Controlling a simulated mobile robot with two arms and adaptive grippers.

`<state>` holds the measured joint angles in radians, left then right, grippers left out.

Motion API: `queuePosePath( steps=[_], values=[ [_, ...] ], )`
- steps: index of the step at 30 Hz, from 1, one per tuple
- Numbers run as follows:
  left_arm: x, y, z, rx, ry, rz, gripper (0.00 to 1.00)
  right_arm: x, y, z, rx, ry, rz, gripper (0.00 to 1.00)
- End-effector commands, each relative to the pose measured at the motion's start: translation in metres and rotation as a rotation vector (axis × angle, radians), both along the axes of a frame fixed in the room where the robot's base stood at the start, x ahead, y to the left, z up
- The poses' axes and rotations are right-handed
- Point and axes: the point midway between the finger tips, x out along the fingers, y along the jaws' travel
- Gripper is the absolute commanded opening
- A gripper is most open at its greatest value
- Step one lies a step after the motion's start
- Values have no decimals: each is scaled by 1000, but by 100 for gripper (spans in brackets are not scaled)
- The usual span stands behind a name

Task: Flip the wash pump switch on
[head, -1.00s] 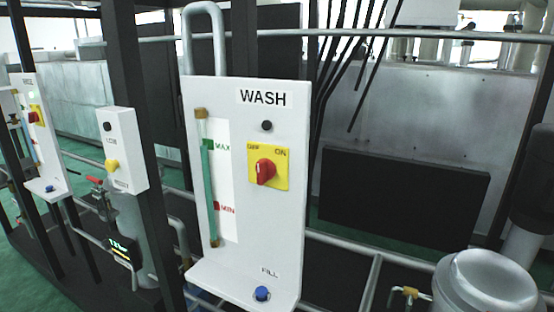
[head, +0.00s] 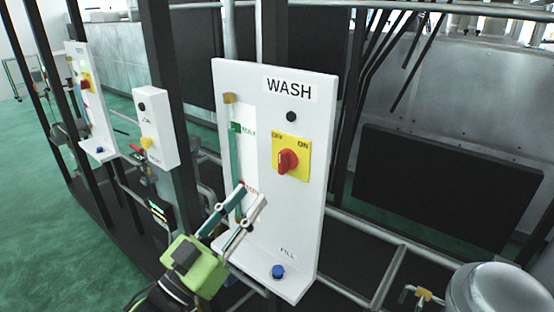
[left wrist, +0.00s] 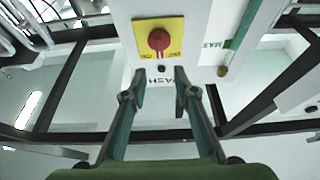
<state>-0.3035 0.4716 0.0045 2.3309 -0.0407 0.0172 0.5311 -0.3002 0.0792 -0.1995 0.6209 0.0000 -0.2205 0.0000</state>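The white WASH panel (head: 255,85) stands upright, centre in the head view. Its red rotary knob (head: 287,161) sits on a yellow plate (head: 302,172) marked OFF at left and ON at right. My left gripper (head: 252,194) is in front of the panel, below and left of the knob. In the left wrist view, the panel appears upside down. The red knob (left wrist: 158,40) lies beyond my open, empty fingers (left wrist: 160,82), apart from them. My right gripper is not in view.
A blue FILL button (head: 278,271) sits on the panel's lower ledge. A sight gauge (head: 234,155) runs along its left side, partly behind my gripper.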

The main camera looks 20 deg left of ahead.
Motion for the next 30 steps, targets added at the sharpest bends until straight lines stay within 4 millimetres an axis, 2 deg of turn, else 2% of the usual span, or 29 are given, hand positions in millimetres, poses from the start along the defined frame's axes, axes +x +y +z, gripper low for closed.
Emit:
queuePosePath(
  steps=[1,3,9,15,21,28,29,30],
  values=[
    [9,-3,10,-2,-4,1,27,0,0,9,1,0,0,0],
    [21,-7,15,-1,-3,1,27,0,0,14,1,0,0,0],
    [55,-19,29,-2,0,1,27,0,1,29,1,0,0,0],
    [80,-28,38,-2,1,1,27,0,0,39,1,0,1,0],
    [89,-32,39,0,2,1,27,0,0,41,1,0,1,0],
    [90,-32,39,0,2,1,27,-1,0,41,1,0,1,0],
    [90,-32,39,0,2,1,24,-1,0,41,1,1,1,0],
    [90,-32,39,0,2,1,14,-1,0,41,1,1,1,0]
  ],
)
